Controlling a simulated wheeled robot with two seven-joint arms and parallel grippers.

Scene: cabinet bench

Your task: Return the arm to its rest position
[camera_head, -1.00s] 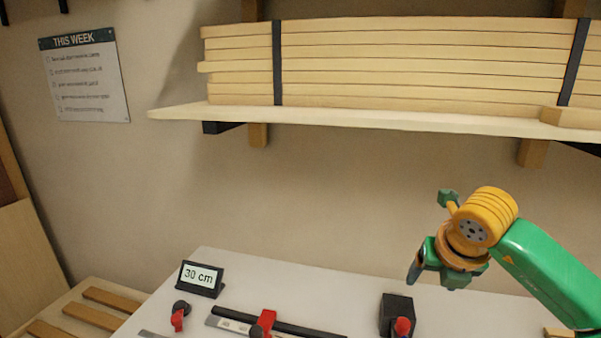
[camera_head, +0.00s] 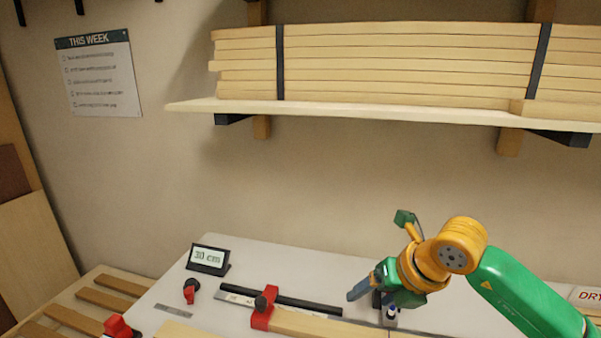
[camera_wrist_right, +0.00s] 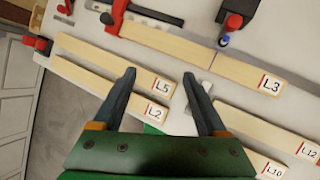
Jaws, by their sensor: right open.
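My right arm, green and orange, comes in from the right in the head view. Its gripper (camera_head: 366,288) hangs over the bench at the right of the black rail. In the right wrist view its two dark fingers (camera_wrist_right: 168,95) are spread, with nothing between them. Beneath them lie wooden strips, including one marked L5 (camera_wrist_right: 120,62) and one marked L2 (camera_wrist_right: 105,88). A strip marked L3 (camera_wrist_right: 250,75) lies beyond, reaching the red clamp piece. My left gripper is not in view.
A bench (camera_head: 225,315) carries a "30 cm" display (camera_head: 208,259), a red stop (camera_head: 263,312) on a black rail (camera_head: 310,304), and a red-handled clamp (camera_head: 190,291). Strips marked L12 (camera_wrist_right: 308,152) and L10 (camera_wrist_right: 270,170) lie at right. A shelf (camera_head: 380,112) of stacked boards hangs above.

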